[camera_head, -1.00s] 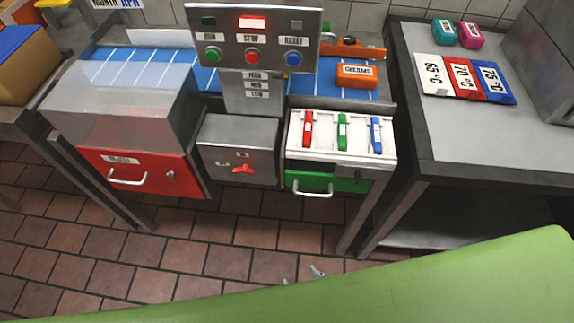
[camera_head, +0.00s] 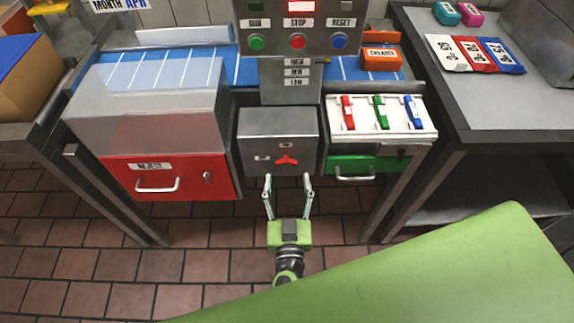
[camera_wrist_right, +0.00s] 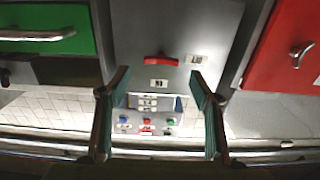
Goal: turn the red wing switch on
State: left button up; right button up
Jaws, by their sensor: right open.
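The red wing switch (camera_head: 287,160) is on the front of a grey metal box under the control panel, with small white labels above and to its left. It also shows in the right wrist view (camera_wrist_right: 161,61), near the top centre. My right gripper (camera_head: 288,180) is open and empty, just in front of and below the switch in the head view. In the wrist view its two fingers (camera_wrist_right: 160,110) are spread wide, with the switch beyond them and apart from them. My left gripper is not in view.
A red reject drawer (camera_head: 185,178) is left of the box and a green drawer (camera_head: 352,166) is right of it. The control panel (camera_head: 296,25) stands above. A side table (camera_head: 500,105) is at the right. The tiled floor in front is open.

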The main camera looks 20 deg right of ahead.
aim_at(286, 165)
jog(key=x, duration=0.5)
jog(key=shift+w, duration=0.15)
jog(key=c, duration=1.1)
